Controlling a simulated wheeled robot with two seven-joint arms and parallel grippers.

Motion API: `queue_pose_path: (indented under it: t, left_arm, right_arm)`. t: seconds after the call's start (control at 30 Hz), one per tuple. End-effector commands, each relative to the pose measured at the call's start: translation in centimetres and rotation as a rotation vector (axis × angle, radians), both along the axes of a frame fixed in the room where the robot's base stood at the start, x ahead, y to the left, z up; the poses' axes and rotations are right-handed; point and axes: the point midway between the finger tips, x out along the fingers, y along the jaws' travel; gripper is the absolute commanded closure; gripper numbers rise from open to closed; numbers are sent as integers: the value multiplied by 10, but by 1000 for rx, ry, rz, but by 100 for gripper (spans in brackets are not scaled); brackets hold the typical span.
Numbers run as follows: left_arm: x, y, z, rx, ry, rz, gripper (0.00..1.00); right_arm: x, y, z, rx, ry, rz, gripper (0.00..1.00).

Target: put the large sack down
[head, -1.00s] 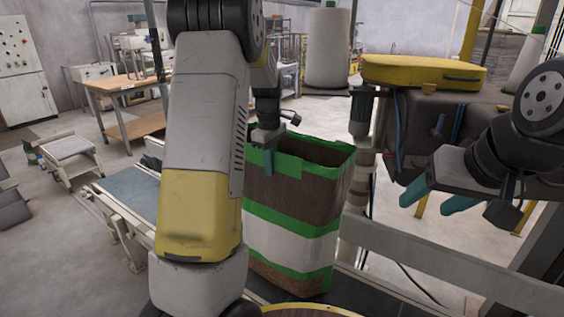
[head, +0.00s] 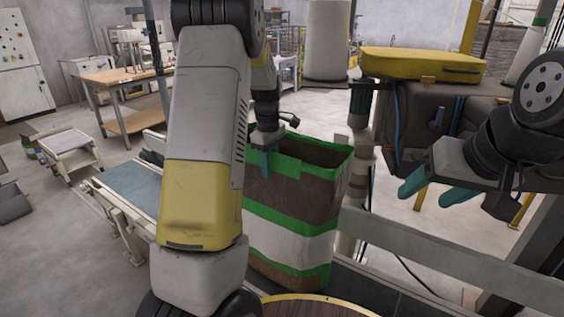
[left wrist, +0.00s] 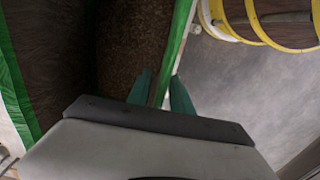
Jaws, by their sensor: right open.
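The large sack (head: 290,235) is brown with green and white bands and an open top, and it stands upright in the middle of the head view. My left gripper (head: 266,162) is at its near top rim, partly behind my own left arm. In the left wrist view my left fingers (left wrist: 162,92) sit on both sides of the green rim and look closed on it; brown pellet-like contents (left wrist: 130,45) show inside. The sack's base is over a dark belt (head: 375,298); I cannot tell if it touches. My right gripper (head: 430,190) is open and empty, right of the sack.
A grey rail (head: 440,245) runs right of the sack. A machine with a yellow top (head: 425,65) stands behind my right gripper. A blue-grey conveyor (head: 135,188) lies at left, and a round wooden top with a yellow rim (head: 320,302) is at the bottom edge.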

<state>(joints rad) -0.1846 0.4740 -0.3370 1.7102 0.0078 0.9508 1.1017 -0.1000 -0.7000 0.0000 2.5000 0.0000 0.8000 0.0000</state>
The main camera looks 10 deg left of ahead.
Motion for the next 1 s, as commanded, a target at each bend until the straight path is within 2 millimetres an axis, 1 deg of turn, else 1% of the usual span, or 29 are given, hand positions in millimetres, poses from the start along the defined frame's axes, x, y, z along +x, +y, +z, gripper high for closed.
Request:
queue_pose_path:
  t: [0.07, 0.17, 0.27, 0.5, 0.6, 0.7, 0.83, 0.93, 1.0]
  left_arm:
    - [0, 0, 1, 0, -1, 0, 73]
    - [1, 0, 8, 0, -3, 0, 73]
    - [1, 0, 22, 0, -4, -1, 73]
    - [0, 1, 74, -1, -6, -1, 73]
    - [0, 1, 93, 0, -4, -1, 73]
    - [-1, 1, 108, 0, -3, -1, 73]
    - [-2, 1, 119, -1, -3, -3, 73]
    - [-10, 1, 129, -14, -19, -35, 73]
    - [-24, -2, 139, -34, -50, -97, 73]
  right_arm:
    - [0, 0, 0, 0, 0, 0, 41]
    - [0, 0, 0, 0, 0, 0, 41]
    - [0, 0, 0, 0, 0, 0, 41]
    - [0, 0, 0, 0, 0, 0, 41]
    - [0, 0, 0, 0, 0, 0, 41]
    - [0, 0, 0, 0, 0, 0, 41]
    - [0, 0, 0, 0, 0, 0, 41]
    - [0, 0, 0, 0, 0, 0, 41]
    - [0, 0, 0, 0, 0, 0, 41]
